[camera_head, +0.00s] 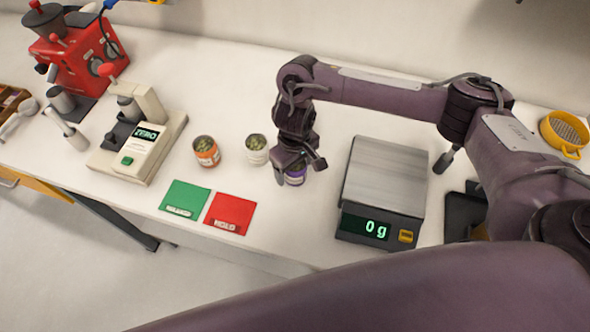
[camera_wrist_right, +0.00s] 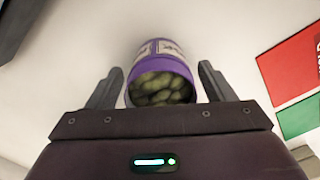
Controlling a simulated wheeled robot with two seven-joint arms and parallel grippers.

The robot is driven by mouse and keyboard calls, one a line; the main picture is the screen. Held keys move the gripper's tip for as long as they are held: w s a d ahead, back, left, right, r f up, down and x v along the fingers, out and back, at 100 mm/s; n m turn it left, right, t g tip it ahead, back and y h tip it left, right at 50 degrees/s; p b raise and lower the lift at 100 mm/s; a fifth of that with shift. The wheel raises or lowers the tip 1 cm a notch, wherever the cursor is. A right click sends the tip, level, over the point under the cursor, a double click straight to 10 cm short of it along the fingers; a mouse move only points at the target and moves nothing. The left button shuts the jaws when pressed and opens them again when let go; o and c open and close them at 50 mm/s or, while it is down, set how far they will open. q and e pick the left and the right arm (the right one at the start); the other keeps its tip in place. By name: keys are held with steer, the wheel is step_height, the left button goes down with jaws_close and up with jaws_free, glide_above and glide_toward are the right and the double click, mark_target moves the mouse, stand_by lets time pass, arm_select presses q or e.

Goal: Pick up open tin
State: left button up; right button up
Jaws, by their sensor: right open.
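Three open tins stand on the white counter in the head view: one with an orange label (camera_head: 206,152), one with a white label (camera_head: 256,151) and one with a purple label (camera_head: 296,177). The purple tin is partly hidden by my right gripper (camera_head: 300,172). In the right wrist view, the purple tin (camera_wrist_right: 160,62) shows its open mouth with green lumps inside. It sits between the two spread fingers of my right gripper (camera_wrist_right: 160,88), with gaps on both sides. My left gripper is not in view.
A scale (camera_head: 385,187) reading 0 g stands to the right of the tins. A green card (camera_head: 185,197) and a red card (camera_head: 230,212) lie at the front edge. A beige device (camera_head: 139,140) and a red machine (camera_head: 75,50) stand left. A yellow sieve (camera_head: 564,134) is far right.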

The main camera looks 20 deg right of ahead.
steer(key=shift+c, duration=0.4)
steer(key=c, duration=1.4)
steer(key=shift+r, duration=0.1)
